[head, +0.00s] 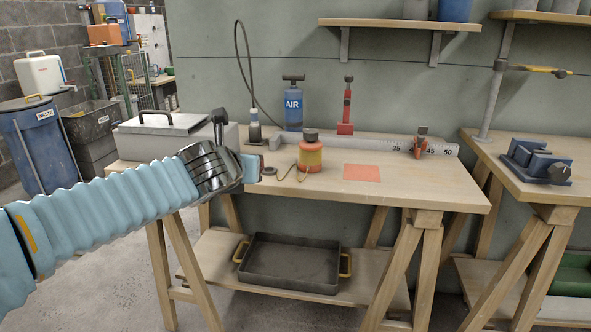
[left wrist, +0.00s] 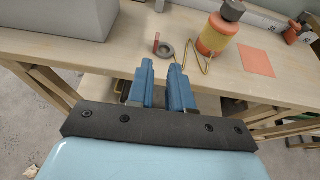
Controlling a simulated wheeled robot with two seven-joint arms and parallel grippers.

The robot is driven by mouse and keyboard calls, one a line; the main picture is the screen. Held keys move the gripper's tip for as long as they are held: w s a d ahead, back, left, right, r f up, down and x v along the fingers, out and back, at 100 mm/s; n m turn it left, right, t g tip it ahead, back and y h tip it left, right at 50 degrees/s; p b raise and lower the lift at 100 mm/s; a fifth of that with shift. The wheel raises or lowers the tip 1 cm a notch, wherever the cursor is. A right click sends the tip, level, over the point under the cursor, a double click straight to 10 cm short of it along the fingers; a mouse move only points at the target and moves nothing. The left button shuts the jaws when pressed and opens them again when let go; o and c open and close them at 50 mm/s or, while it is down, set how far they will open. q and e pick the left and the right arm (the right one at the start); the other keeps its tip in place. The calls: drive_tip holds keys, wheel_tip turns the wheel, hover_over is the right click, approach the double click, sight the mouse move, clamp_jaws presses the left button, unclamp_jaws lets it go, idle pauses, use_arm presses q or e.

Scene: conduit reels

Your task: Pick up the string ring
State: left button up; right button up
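The string ring, a small dark grey ring (head: 268,171), lies on the wooden table in front of the orange-yellow bottle (head: 311,156). A tan string (left wrist: 200,66) runs from near the ring towards the bottle's side. In the left wrist view the ring (left wrist: 167,52) lies just beyond my fingertips, with bare tabletop between. My left gripper (left wrist: 162,67) has its two blue fingers apart with nothing between them. In the head view this gripper (head: 252,168) is at the table's front edge, just left of the ring. My right gripper is not in view.
A small reddish upright piece (left wrist: 156,41) stands beside the ring. An orange square (head: 362,173) lies right of the bottle. A grey box (head: 150,143) sits at the left, a long ruler (head: 360,145) behind. A dark tray (head: 290,264) is on the lower shelf.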

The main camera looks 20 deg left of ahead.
use_arm(q)
drive_tip(key=b+x, duration=0.1)
drive_tip(key=x, duration=0.6)
drive_tip(key=shift+s+f, duration=0.1)
drive_tip(key=shift+f, duration=0.1)
drive_tip(key=b+x, duration=0.1)
drive_tip(key=x, duration=0.5)
drive_tip(key=shift+a+r, duration=0.1)
drive_tip(key=shift+a, duration=0.15)
clamp_jaws()
